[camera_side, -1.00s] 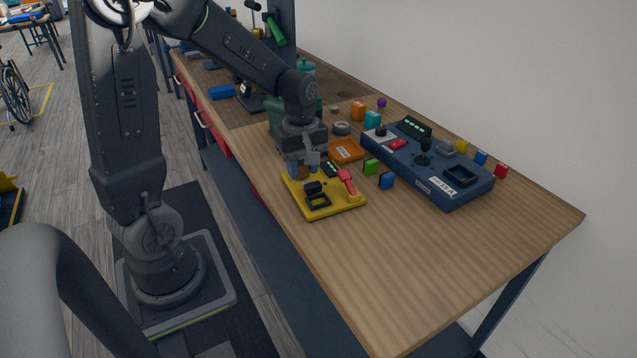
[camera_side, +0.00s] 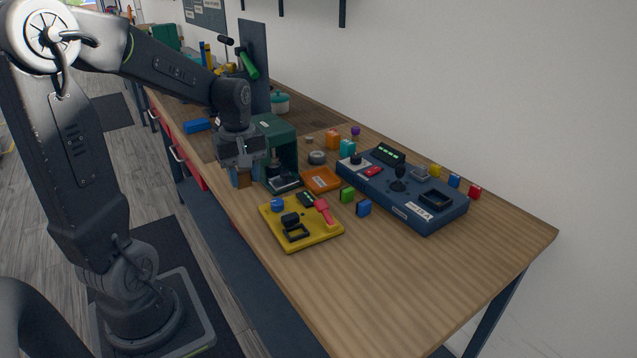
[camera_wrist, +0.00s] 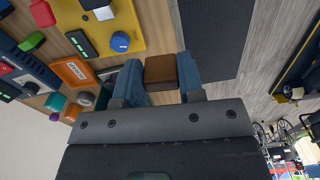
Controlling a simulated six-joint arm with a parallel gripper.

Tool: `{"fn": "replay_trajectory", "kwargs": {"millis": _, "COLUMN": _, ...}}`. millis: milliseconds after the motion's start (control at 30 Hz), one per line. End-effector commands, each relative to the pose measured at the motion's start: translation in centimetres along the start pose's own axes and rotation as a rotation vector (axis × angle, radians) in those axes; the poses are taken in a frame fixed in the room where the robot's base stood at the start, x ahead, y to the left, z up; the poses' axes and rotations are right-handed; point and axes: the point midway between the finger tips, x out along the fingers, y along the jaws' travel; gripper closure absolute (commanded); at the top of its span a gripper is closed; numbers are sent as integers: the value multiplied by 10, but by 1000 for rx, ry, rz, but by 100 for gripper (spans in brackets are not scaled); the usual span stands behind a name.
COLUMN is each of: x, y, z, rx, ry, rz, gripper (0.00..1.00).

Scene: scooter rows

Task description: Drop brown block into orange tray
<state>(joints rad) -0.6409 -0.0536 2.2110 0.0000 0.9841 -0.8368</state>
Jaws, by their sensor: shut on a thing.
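The brown block (camera_wrist: 161,73) is held between the two blue fingers of my gripper (camera_wrist: 160,75) in the wrist view. In the side view my gripper (camera_side: 241,178) is shut on the brown block (camera_side: 243,179) near the table's front edge, left of the yellow board. The orange tray (camera_side: 321,180) lies flat on the table to the right of my gripper, behind the yellow board. It also shows at the left in the wrist view (camera_wrist: 75,72). My gripper is apart from the tray.
A yellow board (camera_side: 318,236) with a red handle and a blue knob lies in front of the tray. A dark green holder (camera_side: 284,140) stands between my gripper and the tray's back side. A blue control panel (camera_side: 425,215) and several small coloured blocks lie to the right.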

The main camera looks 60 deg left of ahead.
Motion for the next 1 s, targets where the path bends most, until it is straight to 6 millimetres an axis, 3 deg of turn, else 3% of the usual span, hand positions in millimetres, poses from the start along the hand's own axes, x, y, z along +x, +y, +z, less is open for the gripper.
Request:
{"fn": "replay_trajectory", "kwargs": {"millis": 433, "x": 0, "y": 1, "z": 0, "rx": 0, "ry": 0, "rz": 0, "gripper": 87}}
{"fn": "replay_trajectory", "kwargs": {"millis": 567, "x": -2, "y": 14, "z": -7, "rx": 2, "ry": 0, "rz": 0, "gripper": 87}}
{"fn": "replay_trajectory", "kwargs": {"millis": 667, "x": -3, "y": 36, "z": -19, "rx": 2, "ry": -1, "rz": -1, "gripper": 87}}
{"fn": "replay_trajectory", "kwargs": {"millis": 1000, "x": 12, "y": 152, "z": -64, "rx": 3, "ry": -2, "rz": -3, "gripper": 87}}
